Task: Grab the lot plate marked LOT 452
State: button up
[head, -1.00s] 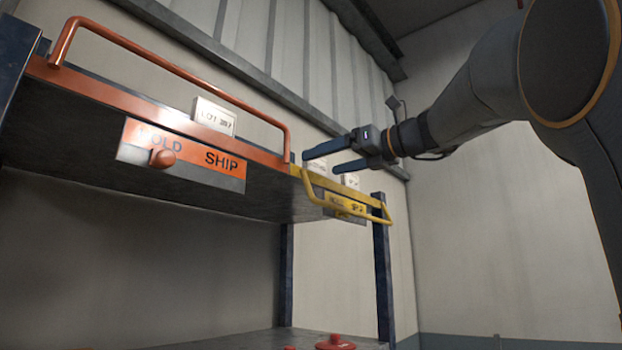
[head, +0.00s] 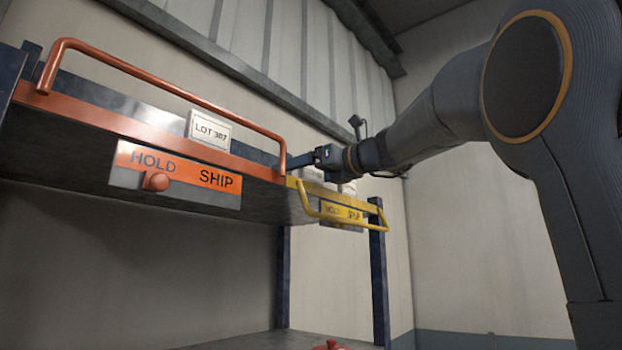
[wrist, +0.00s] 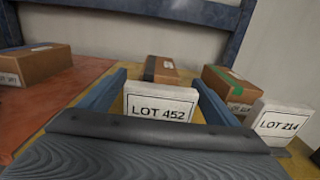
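The white plate marked LOT 452 (wrist: 160,103) stands upright in the wrist view, its printed face toward the camera. My gripper (wrist: 160,77) is open, with one blue-grey finger on each side of the plate. The fingers reach past its face, and I cannot tell whether either touches it. In the head view my gripper (head: 300,161) is at the shelf, by the joint of the orange and yellow sections. The plate's print cannot be read there.
The plate LOT 214 (wrist: 280,122) stands to the right. Brown cartons (wrist: 160,69) sit behind. In the head view, the plate LOT 387 (head: 208,130) is on the orange section. An orange rail (head: 165,83) and a yellow rail (head: 345,222) run along the front.

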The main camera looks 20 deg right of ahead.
jog(key=c, duration=1.1)
